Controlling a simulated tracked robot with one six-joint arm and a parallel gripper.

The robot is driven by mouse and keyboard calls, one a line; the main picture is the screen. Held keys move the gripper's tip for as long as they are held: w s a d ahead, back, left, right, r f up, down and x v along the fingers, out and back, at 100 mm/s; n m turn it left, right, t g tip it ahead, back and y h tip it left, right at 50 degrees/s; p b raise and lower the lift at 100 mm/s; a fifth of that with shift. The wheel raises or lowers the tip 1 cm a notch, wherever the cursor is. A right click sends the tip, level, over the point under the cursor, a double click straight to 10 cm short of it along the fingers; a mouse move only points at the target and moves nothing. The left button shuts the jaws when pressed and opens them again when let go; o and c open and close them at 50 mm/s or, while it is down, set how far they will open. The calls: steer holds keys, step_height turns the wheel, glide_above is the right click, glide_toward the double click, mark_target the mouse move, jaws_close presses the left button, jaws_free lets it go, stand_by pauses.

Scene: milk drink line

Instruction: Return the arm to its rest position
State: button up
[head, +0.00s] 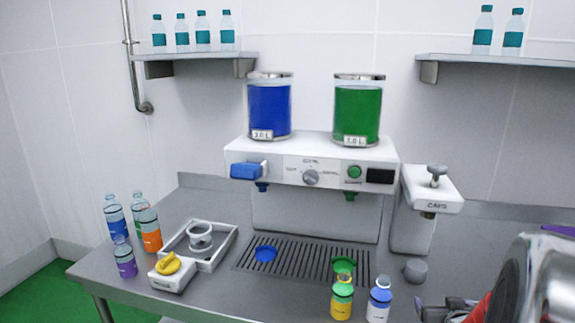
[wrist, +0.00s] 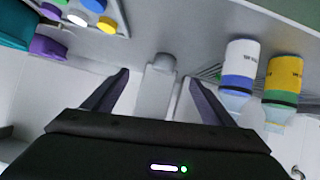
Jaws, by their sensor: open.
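My gripper (wrist: 158,82) is open in the wrist view, its two dark fingers spread with nothing between them. It also shows at the lower right of the head view (head: 446,308), partly cut off by the frame edge. My arm fills the lower right corner there. The wrist picture appears upside down. A white-and-blue bottle (wrist: 240,70) and a yellow-and-green bottle (wrist: 284,85) stand to the right of the fingers in it, apart from them. In the head view the yellow bottle (head: 342,298) and the blue-and-white bottle (head: 379,300) stand left of my gripper.
The dispenser machine (head: 311,160) and caps unit (head: 432,190) stand at the back of the steel table (head: 215,205). A grey cylinder (head: 416,270) stands near my gripper. A tray (head: 228,236) and several bottles are at left. Several coloured caps (wrist: 93,5) show in the wrist view.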

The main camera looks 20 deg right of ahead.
steer(key=w+a+r+n+g+y, duration=0.1)
steer(key=a+r, duration=0.3)
steer(key=a, duration=0.5)
steer(key=w+a+r+n+g+y, duration=0.1)
steer(key=a+r, duration=0.2)
steer(key=a, duration=0.7)
steer(key=s+a+r+n+y, duration=0.1)
steer(key=s+a, duration=0.2)
steer(key=a, duration=0.3)
steer(key=s+a+r+n+g+y, duration=0.1)
steer(key=s+a+y, duration=0.1)
steer(key=s+a, duration=0.2)
steer(key=s+a+r+n+g+y, duration=0.1)
steer(key=s+a, duration=0.3)
steer(key=a, duration=0.5)
steer(key=shift+a+y, duration=0.4)
steer(key=shift+d, duration=0.1)
